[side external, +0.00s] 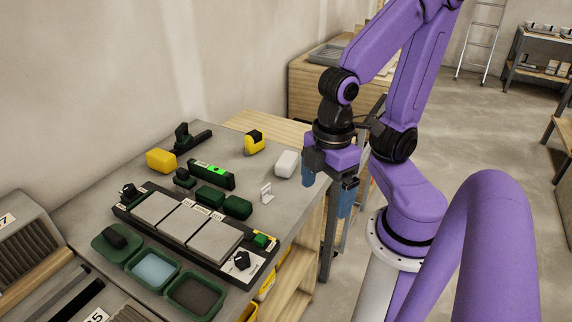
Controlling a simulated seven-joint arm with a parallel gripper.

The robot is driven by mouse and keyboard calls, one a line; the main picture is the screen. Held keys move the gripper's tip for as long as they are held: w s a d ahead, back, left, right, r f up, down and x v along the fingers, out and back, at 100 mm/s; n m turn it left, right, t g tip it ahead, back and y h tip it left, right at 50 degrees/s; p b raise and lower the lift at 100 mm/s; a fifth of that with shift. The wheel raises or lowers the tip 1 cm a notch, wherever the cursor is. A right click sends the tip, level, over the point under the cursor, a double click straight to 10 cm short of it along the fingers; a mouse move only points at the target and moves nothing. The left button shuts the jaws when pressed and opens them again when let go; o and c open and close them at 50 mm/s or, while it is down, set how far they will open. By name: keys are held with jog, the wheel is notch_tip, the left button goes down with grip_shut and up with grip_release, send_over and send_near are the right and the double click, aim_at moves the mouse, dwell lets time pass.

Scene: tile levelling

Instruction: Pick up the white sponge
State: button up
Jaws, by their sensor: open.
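The white sponge (287,163) is a small pale block with rounded edges. It lies on the grey bench top (225,150) near the bench's right edge. My gripper (326,198) points down, to the right of the white sponge and apart from it. Its two blue fingers are spread, with nothing between them. The left finger is the nearer one to the sponge. From this view I cannot tell the exact height of the fingertips above the bench.
A yellow block (160,160), a yellow-black tape measure (254,142) and a green level (211,174) lie on the bench. A small white stand (266,193) is in front of the sponge. A dark tray with grey tiles (214,241) and green trays (196,293) lie nearer.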

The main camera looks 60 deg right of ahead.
jog(key=shift+c, duration=0.3)
jog(key=shift+c, duration=1.1)
jog(key=n+t+h, duration=0.2)
jog(key=n+h, duration=0.5)
jog(key=h, duration=0.7)
send_near(287, 157)
jog(key=x, duration=0.5)
jog(key=shift+d+r, duration=0.2)
jog(key=shift+d, duration=0.15)
jog(key=shift+f+x, duration=0.15)
jog(key=shift+x, duration=1.2)
jog(key=shift+f+x, duration=0.1)
jog(key=shift+x, duration=1.3)
